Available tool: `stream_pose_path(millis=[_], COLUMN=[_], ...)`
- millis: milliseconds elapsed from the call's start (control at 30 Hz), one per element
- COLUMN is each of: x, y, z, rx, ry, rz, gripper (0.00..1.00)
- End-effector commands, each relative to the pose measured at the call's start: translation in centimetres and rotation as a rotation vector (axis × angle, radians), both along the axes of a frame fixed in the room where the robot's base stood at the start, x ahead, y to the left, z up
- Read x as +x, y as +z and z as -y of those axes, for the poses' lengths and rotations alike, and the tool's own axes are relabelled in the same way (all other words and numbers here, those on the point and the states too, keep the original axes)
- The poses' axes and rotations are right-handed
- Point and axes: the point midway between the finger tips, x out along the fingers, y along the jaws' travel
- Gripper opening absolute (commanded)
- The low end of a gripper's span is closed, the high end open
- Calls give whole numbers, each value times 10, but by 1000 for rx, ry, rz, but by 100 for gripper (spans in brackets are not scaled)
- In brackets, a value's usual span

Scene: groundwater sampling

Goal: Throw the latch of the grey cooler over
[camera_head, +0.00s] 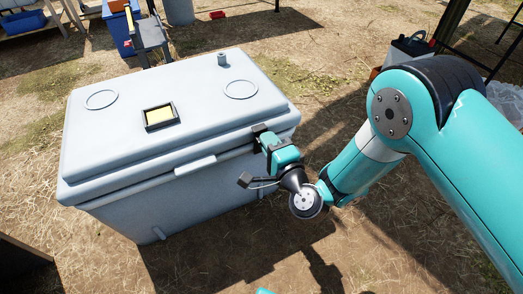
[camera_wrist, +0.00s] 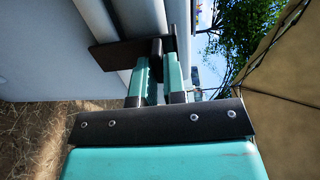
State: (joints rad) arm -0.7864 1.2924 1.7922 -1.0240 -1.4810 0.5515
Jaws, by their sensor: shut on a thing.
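The grey cooler (camera_head: 170,110) stands closed on the dry ground, with its lid down. Its black latch (camera_head: 259,129) sits at the lid seam near the right end of the front. The latch also shows in the wrist view (camera_wrist: 112,56), with a dark plate and a narrow upright part. My gripper (camera_head: 268,142) is at this latch, shut on its narrow part. In the wrist view the two teal fingers (camera_wrist: 160,72) stand on either side of that part. The fingertips partly hide the latch in the head view.
A small dark-framed tray (camera_head: 160,117) with a yellow inside and a small grey cylinder (camera_head: 222,59) sit on the lid. A pale handle (camera_head: 195,165) juts from the front. A blue container (camera_head: 120,22) stands behind. Straw-covered ground in front of the cooler is mostly clear.

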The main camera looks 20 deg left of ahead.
Motion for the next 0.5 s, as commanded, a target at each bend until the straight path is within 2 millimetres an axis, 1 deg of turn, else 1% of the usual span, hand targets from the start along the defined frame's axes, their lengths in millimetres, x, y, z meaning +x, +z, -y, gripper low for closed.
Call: stream_pose_path(millis=[33, 100, 200, 367, 500], x=[-3, -4, -6, -9, -12], y=[-15, -17, -20, -24, -28], z=[3, 5, 7, 10, 14], rx=[-15, -16, -17, -18, -19], ry=[2, 3, 3, 4, 5], rz=[-7, -8, -9, -9, -10], gripper=[0, 1, 5, 10, 15])
